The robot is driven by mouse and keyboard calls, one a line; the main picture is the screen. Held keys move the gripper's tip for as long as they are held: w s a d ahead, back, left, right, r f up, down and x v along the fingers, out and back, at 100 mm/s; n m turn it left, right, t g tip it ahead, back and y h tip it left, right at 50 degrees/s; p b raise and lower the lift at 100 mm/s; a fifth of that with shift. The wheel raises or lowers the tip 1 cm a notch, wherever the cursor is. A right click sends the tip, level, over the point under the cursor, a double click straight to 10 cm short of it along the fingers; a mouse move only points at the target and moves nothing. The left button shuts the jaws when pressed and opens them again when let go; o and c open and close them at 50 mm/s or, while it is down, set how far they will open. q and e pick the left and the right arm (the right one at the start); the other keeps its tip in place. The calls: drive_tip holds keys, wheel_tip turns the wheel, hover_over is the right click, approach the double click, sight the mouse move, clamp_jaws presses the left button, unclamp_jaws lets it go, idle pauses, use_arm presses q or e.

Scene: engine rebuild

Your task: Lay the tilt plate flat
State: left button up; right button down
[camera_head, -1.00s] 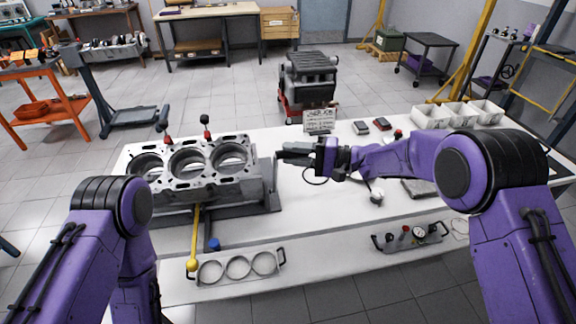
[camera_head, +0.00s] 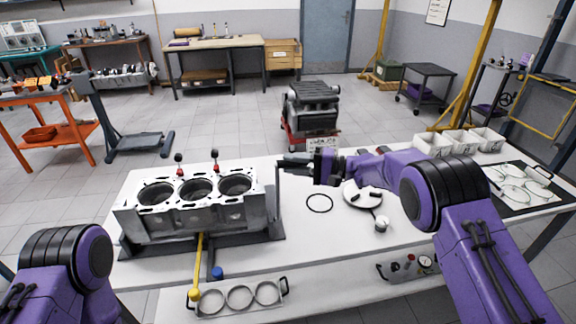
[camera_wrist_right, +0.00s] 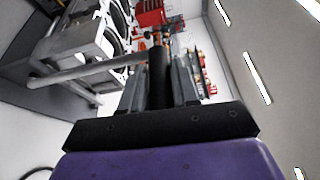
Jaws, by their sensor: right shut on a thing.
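The grey engine block (camera_head: 190,218) sits on the dark tilt plate (camera_head: 268,228) at the left of the white bench, three bores facing up. Whether the plate lies fully flat I cannot tell. A grey bar (camera_head: 278,205) rises at the block's right end. My right gripper (camera_head: 284,161) is at the top of this bar, shut on it. In the right wrist view, the bar (camera_wrist_right: 85,74) runs left from the fingers (camera_wrist_right: 160,70), beside the block (camera_wrist_right: 85,45). A yellow ball-ended lever (camera_head: 198,262) points frontward. My left arm is at lower left; its gripper is out of view.
A tray with three rings (camera_head: 240,298) lies at the bench front. A black ring (camera_head: 320,203), a round white dish (camera_head: 362,194) and a gauge (camera_head: 381,224) lie right of the block. White bins (camera_head: 460,143) stand at the back right.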

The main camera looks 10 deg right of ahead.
drive_tip(key=shift+w+d+r, duration=0.1)
drive_tip(key=shift+w+r, duration=0.05)
drive_tip(key=shift+r, duration=0.4)
drive_tip(key=c, duration=1.1)
unclamp_jaws()
drive_tip(key=shift+o, duration=0.9)
drive_tip(key=shift+w+f, duration=0.15)
drive_tip(key=shift+w, duration=0.05)
drive_tip(key=shift+w+f, duration=0.25)
drive_tip(key=shift+f, duration=0.05)
drive_tip(key=b+v, duration=0.3)
drive_tip(key=v, duration=0.7)
drive_tip(key=shift+s+d+b, duration=0.15)
drive_tip(key=shift+d+b, duration=0.05)
drive_tip(key=shift+b, duration=0.15)
drive_tip(key=shift+f, duration=0.1)
